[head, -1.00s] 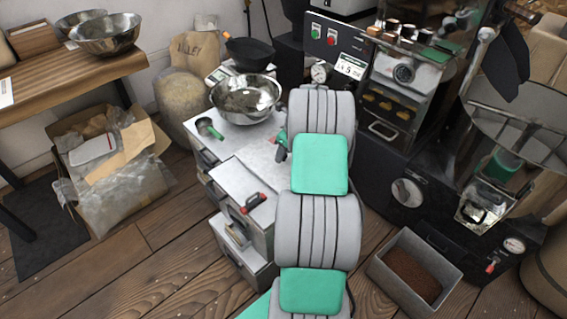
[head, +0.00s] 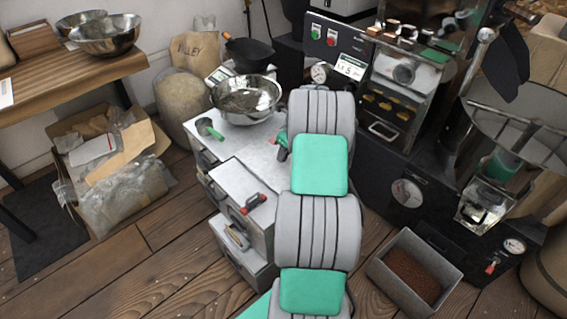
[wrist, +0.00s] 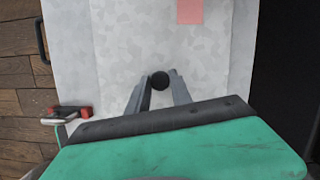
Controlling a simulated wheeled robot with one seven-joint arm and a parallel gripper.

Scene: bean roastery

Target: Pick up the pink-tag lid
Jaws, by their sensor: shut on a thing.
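The pink tag (wrist: 190,11) is a flat square at the top of the wrist view. It lies on a pale grey, mottled metal surface, which I take to be the lid (wrist: 205,55). A round black knob (wrist: 159,80) stands on this surface. My gripper (wrist: 159,84) is shut on the knob, with one grey finger on each side. I cannot tell whether the lid is raised or resting.
A red-handled item (head: 253,203) sits left of my arm on the pale cabinet. A steel bowl (head: 247,98) and green scoop (head: 208,128) stand behind it. A bean-filled bin (head: 376,260) is on the floor to the right, below the dark roaster (head: 365,178).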

